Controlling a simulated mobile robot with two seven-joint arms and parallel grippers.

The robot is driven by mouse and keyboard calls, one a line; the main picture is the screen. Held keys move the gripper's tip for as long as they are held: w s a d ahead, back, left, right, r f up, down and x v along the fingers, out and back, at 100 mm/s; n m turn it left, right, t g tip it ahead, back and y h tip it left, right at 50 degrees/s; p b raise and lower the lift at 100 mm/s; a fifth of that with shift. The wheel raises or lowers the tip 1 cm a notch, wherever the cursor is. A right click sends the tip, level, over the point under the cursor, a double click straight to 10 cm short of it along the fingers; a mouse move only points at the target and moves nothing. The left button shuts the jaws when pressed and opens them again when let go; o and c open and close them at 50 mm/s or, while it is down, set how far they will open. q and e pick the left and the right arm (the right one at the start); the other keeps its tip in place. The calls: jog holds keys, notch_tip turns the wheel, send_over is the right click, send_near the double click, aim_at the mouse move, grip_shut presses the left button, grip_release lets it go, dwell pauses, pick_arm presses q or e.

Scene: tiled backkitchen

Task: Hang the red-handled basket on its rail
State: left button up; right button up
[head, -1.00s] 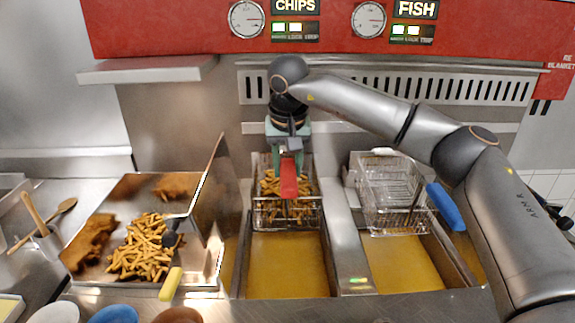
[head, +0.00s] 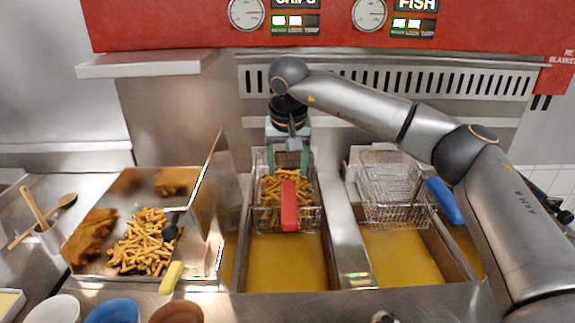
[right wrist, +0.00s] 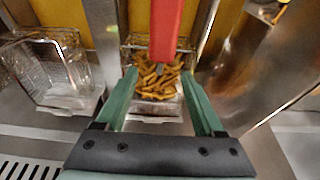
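The red-handled basket (head: 262,222) holds fries and sits at the back of the left fryer well, above the golden oil. Its red handle (head: 289,207) points up and toward me. My right gripper (head: 288,168) is open behind the handle, its green fingers spread wide. In the right wrist view, the red handle (right wrist: 165,28) lies beyond the open fingertips (right wrist: 160,85), apart from them, with fries behind. The rail and the basket's contact with it are hidden by the gripper and basket. My left gripper is not in view.
An empty blue-handled basket (head: 395,210) sits at the back of the right fryer well (head: 402,258). A steel tray (head: 200,278) with fries and fried pieces stands left, a yellow-handled scoop (head: 171,278) in front. Several bowls (head: 112,312) line the front edge.

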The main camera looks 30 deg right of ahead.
jog(key=shift+o, duration=0.2)
jog(key=shift+f, duration=0.1)
jog(key=v, duration=1.2)
jog(key=shift+r+b, duration=0.35)
